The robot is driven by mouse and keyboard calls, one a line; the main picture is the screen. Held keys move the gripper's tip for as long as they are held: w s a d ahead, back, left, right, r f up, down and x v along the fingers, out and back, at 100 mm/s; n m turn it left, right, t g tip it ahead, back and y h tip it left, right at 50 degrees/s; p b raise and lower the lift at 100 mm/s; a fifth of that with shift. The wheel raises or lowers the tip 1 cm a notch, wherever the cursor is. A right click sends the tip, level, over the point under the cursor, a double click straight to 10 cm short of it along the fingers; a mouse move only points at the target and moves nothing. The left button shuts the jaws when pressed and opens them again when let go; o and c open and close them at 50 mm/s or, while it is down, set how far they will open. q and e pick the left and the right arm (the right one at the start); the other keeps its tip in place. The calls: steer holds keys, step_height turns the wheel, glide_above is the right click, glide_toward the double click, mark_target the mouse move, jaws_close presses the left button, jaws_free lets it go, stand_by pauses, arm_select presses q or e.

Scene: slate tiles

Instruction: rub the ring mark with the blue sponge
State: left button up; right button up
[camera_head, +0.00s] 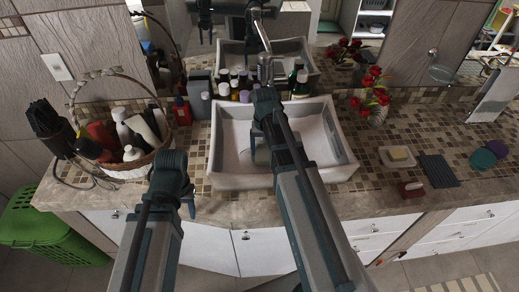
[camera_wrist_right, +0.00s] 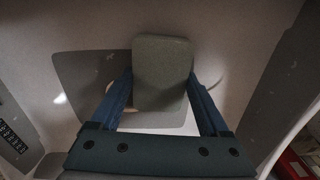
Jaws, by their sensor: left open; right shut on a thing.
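My right gripper (camera_head: 260,150) reaches down into the white sink (camera_head: 342,157). In the right wrist view its two fingers (camera_wrist_right: 160,84) are shut on the sponge (camera_wrist_right: 160,62), a rounded block that looks grey-green in this light. The sponge is over the pale sink floor; I cannot tell whether it touches. I cannot make out the ring mark; my right arm and the sponge cover part of the sink floor. My left gripper (camera_head: 189,204) is open and empty, low over the counter's front edge, left of the sink.
A wicker basket (camera_head: 133,172) of bottles stands on the left. Several bottles (camera_head: 224,90) line the sink's back by the tap (camera_head: 265,65). Red flowers (camera_head: 372,85), a soap dish (camera_head: 397,163), a dark mat (camera_head: 439,171) and a red object (camera_head: 411,189) are on the right.

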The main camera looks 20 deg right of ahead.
steer(key=shift+s+d, duration=0.15)
steer(key=shift+d, duration=0.4)
steer(key=shift+s+d, duration=0.15)
steer(key=shift+d, duration=0.35)
steer(key=shift+f, duration=0.15)
steer(key=shift+a, duration=0.1)
steer(key=shift+w+a, duration=0.1)
steer(key=shift+a, duration=0.35)
steer(key=shift+w+a, duration=0.25)
steer(key=shift+a, duration=0.4)
steer(key=shift+w+a, duration=0.2)
steer(key=shift+a, duration=0.45)
